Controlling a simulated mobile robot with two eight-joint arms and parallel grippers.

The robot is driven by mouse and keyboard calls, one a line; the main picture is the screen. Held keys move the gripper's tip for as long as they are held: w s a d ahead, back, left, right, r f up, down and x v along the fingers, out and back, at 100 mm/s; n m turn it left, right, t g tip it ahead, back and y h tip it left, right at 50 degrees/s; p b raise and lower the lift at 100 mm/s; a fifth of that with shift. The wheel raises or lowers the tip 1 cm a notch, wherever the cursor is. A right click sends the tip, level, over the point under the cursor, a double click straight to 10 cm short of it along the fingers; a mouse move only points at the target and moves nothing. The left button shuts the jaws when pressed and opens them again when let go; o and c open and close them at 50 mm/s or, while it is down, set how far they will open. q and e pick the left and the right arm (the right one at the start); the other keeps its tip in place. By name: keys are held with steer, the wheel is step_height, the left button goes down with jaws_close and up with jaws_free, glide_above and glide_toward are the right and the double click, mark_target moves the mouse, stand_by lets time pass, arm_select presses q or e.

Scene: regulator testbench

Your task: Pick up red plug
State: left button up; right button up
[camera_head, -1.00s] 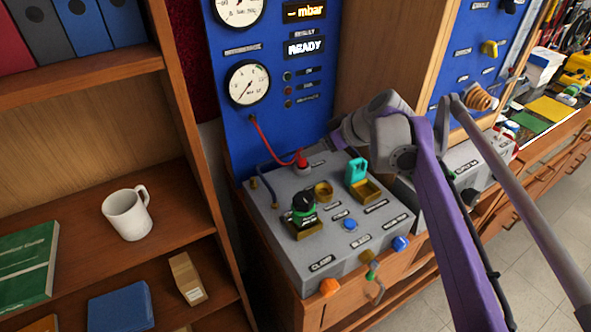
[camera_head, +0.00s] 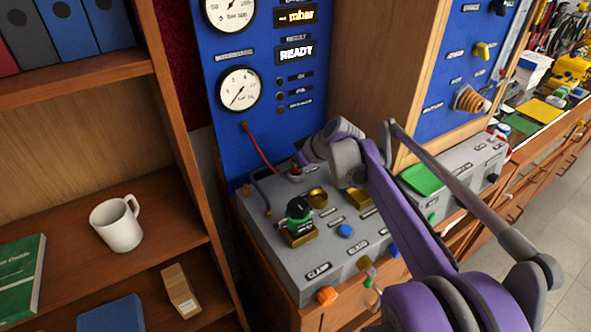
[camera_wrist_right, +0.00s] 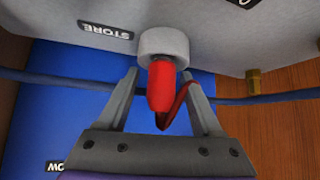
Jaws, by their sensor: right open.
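The red plug (camera_wrist_right: 160,88) stands in a round light grey socket (camera_wrist_right: 163,44) beside the STORE label, with its red cable curling away to the right. My right gripper (camera_wrist_right: 161,78) is open, with one finger on each side of the plug and a visible gap to each. In the head view the red cable (camera_head: 262,148) runs from the blue panel down to the grey bench top, and the plug there is mostly hidden by my right arm and gripper. My left gripper is not in view.
A black and green fitting (camera_head: 299,213) and a brass ring (camera_head: 318,197) stand on the grey test bench (camera_head: 268,238) near the arm. A dark blue cable (camera_head: 262,193) arches beside the plug and crosses behind my fingers in the wrist view. The blue gauge panel (camera_head: 232,135) rises behind.

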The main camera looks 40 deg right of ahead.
jaws_close()
steer(key=shift+r, duration=0.1)
stand_by(0.4)
